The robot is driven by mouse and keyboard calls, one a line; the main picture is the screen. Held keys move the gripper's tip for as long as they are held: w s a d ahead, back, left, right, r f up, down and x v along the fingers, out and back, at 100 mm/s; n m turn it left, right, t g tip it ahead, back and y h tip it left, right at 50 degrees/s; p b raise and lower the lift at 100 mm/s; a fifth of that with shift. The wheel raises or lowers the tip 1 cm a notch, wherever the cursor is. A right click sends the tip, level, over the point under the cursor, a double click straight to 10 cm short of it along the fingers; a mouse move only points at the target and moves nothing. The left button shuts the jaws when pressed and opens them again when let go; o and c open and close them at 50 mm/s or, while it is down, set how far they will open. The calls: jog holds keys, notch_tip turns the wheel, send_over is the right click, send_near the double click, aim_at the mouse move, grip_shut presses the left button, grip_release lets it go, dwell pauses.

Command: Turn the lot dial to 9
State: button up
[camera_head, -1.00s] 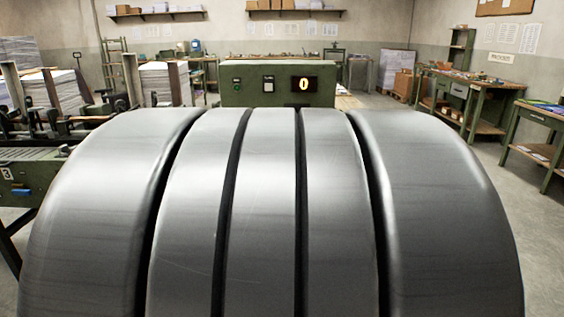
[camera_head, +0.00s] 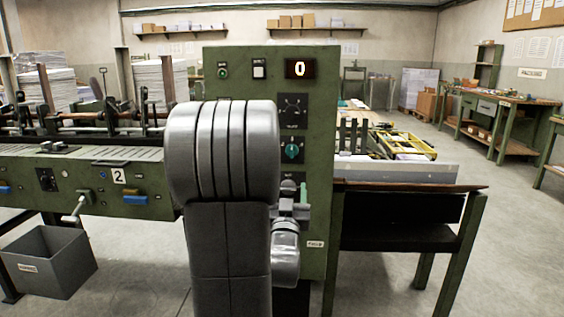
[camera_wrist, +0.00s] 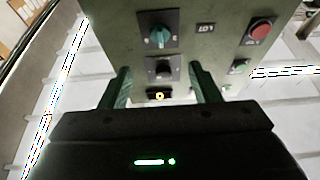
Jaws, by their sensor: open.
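The green control cabinet (camera_head: 321,160) stands ahead, with a lit display (camera_head: 300,69) reading 0. Below the display are a black dial (camera_head: 292,108) and a teal knob (camera_head: 291,150) on a dark plate. In the wrist view the panel appears upside down: the teal knob (camera_wrist: 159,37) is above the black dial (camera_wrist: 162,70), and a small label beside the knob seems to read LOT. My gripper (camera_wrist: 159,70) is open and empty, its two green fingers spread and pointing toward the panel. In the head view it is low before the cabinet, partly hidden by my arm.
A red button (camera_wrist: 260,30) and a green button (camera_wrist: 238,67) sit beside the dials. A conveyor-like machine (camera_head: 80,170) extends left, with a grey bin (camera_head: 48,262) below. Open floor lies at right.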

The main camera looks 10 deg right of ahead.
aim_at(292, 153)
jog(key=p+x, duration=0.1)
jog(key=x, duration=1.3)
jog(key=shift+a+r, duration=0.1)
jog(key=shift+s, duration=0.1)
jog(key=c, duration=1)
